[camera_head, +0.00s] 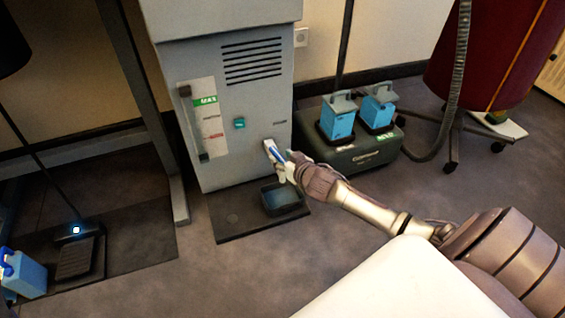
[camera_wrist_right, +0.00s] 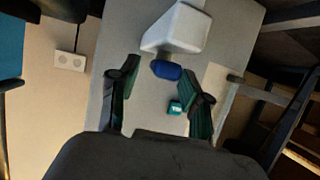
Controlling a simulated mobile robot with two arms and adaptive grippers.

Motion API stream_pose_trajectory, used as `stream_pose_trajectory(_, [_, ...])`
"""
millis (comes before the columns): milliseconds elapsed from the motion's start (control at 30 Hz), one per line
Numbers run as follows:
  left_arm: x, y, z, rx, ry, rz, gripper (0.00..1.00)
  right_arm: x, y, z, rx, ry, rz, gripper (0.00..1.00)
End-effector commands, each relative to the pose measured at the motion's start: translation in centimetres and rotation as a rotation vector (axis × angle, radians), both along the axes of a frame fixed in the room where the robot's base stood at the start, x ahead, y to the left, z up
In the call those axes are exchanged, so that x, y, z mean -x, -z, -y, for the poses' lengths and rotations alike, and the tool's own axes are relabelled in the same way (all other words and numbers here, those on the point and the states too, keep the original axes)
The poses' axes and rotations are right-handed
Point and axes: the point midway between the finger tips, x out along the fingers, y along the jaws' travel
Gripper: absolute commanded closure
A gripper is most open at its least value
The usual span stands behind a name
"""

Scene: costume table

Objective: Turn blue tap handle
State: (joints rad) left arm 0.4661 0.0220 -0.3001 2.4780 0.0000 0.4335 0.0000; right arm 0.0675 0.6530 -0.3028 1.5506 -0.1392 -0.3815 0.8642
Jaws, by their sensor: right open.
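The grey cabinet (camera_head: 250,105) stands against the wall in the head view, with a small white-and-blue tap (camera_head: 271,147) low on its front. In the right wrist view the tap has a white body (camera_wrist_right: 180,28) and a dark blue handle (camera_wrist_right: 167,71). My right gripper (camera_head: 284,162) is at the tap in the head view. In the right wrist view the right gripper (camera_wrist_right: 160,80) is open, with a finger on each side of the blue handle and visible gaps between. My left gripper is out of view.
A dark basin (camera_head: 283,197) sits below the tap on a dark mat (camera_head: 235,222). Blue canisters (camera_head: 337,117) stand on a dark base (camera_head: 362,153) to the right. A teal button (camera_head: 239,123) is on the cabinet front. A dark red container (camera_head: 495,55) stands at right.

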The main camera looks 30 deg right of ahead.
Motion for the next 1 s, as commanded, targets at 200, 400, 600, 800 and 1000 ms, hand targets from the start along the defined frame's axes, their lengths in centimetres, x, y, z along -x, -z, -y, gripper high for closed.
stream_pose_trajectory(200, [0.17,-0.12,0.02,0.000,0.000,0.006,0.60,-0.24,0.08,0.04,0.000,0.001,-0.001,0.52])
stream_pose_trajectory(400, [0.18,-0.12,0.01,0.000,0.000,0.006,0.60,-0.22,0.07,0.02,0.000,0.000,0.000,0.69])
stream_pose_trajectory(600, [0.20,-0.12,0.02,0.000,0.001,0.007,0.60,-0.22,0.07,0.01,0.000,0.000,0.000,1.00])
stream_pose_trajectory(800, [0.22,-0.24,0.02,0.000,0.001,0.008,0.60,-0.22,0.02,0.04,0.001,-0.006,0.000,1.00])
stream_pose_trajectory(1000, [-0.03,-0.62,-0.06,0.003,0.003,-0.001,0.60,-0.22,-0.22,0.26,0.003,-0.054,-0.001,1.00])
